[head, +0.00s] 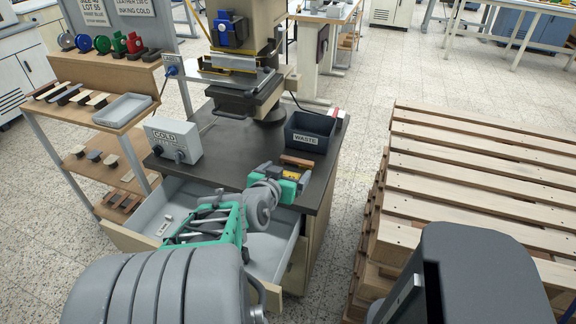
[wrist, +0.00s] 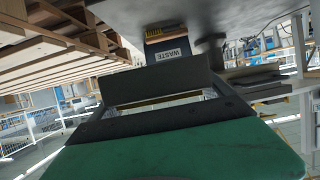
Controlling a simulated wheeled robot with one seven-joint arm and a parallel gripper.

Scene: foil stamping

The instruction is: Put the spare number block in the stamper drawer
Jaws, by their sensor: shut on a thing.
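My gripper (head: 290,177) is over the front right part of the dark bench top in the head view. It is shut on a small brass-yellow block (head: 291,175), which I take to be the number block; its digits cannot be read. In the wrist view, a brass-yellow strip of the block (wrist: 155,101) shows between the dark fingers. The stamper drawer (head: 151,212) is pulled open below the bench front, left of and nearer than my gripper. A small pale item lies inside its left part. My arm hides the drawer's middle.
The stamping press (head: 236,85) stands behind. A dark WASTE bin (head: 309,131) is beyond my gripper, with a brown bar (head: 297,161) between them. A grey GOLD control box (head: 173,141) is at the left. Wooden pallets (head: 470,190) fill the right.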

